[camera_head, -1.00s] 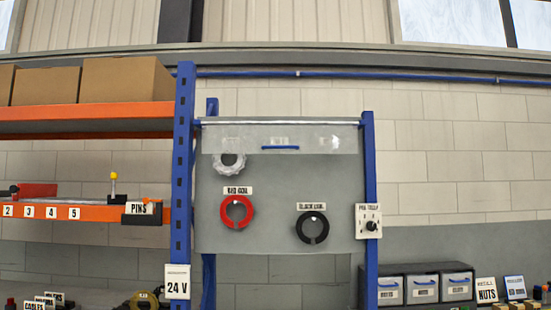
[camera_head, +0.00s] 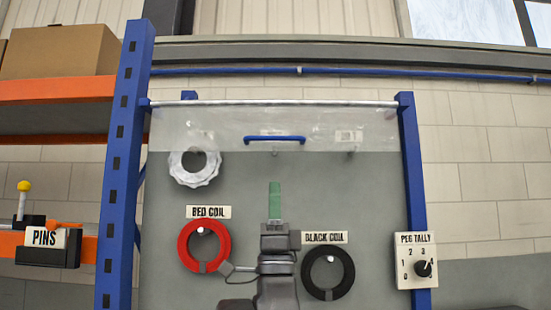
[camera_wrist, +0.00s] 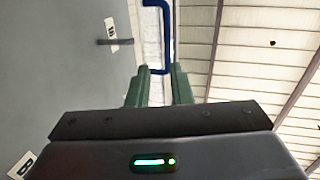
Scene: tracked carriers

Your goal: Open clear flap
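The clear flap (camera_head: 225,130) hangs across the top of the grey pegboard panel in the head view, below a metal rod. Its blue handle (camera_head: 275,138) is on the flap, and the flap hangs down over the top of the panel. My gripper (camera_head: 274,184) points up in front of the panel, a little below the handle and apart from it. In the wrist view, the green fingers of my gripper (camera_wrist: 158,70) stand apart with nothing held between them. The blue handle (camera_wrist: 169,35) shows just beyond the fingertips there.
A red coil (camera_head: 203,246), a black coil (camera_head: 327,273) and a whitish coil (camera_head: 195,168) hang on the panel (camera_head: 370,210) near my arm. Blue posts (camera_head: 126,170) flank it. A peg tally dial (camera_head: 415,262) sits on the right post. Orange shelving is at left.

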